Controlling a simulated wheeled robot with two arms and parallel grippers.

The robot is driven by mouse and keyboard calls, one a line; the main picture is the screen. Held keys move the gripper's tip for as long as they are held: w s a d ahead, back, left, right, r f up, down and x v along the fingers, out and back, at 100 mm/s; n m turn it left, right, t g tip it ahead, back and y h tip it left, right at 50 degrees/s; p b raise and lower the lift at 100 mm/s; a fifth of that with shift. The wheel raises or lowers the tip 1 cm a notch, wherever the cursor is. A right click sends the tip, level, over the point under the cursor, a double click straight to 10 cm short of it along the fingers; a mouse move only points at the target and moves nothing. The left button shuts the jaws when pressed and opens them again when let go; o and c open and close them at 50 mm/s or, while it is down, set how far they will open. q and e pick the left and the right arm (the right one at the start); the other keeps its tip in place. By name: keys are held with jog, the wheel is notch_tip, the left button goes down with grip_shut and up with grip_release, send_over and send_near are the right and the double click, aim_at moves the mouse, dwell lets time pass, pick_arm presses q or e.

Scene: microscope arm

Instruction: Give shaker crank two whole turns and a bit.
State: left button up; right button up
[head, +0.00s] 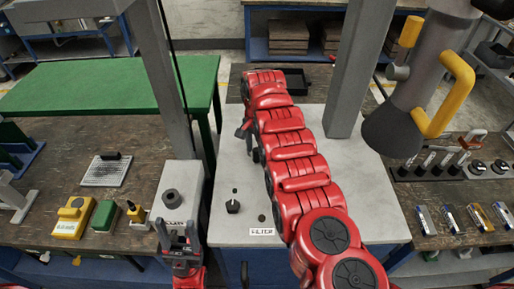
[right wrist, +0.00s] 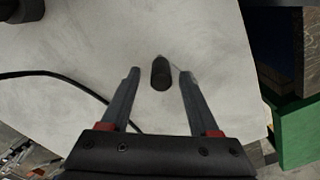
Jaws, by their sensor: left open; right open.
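A dark upright knob (right wrist: 160,73), probably the shaker crank's handle, stands on a pale surface in the right wrist view. My right gripper (right wrist: 160,76) is open, with one finger on each side of the knob and gaps showing. I cannot tell how far above it the fingertips are. In the head view my red right arm reaches over the pale bench top and hides much of that spot. My left gripper (head: 178,238) is open and empty, in front of a grey box with a round dark knob (head: 171,196).
A small black knob (head: 233,207) and a white label (head: 262,231) are on the pale bench top (head: 225,175). A green table (head: 110,85) is at the back left. Yellow and green small boxes (head: 72,217) stand at left. A microscope arm (head: 425,80) hangs at right.

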jog(key=shift+a+f, duration=0.1)
jog(key=shift+f, duration=0.2)
grip_shut()
dwell(1.3)
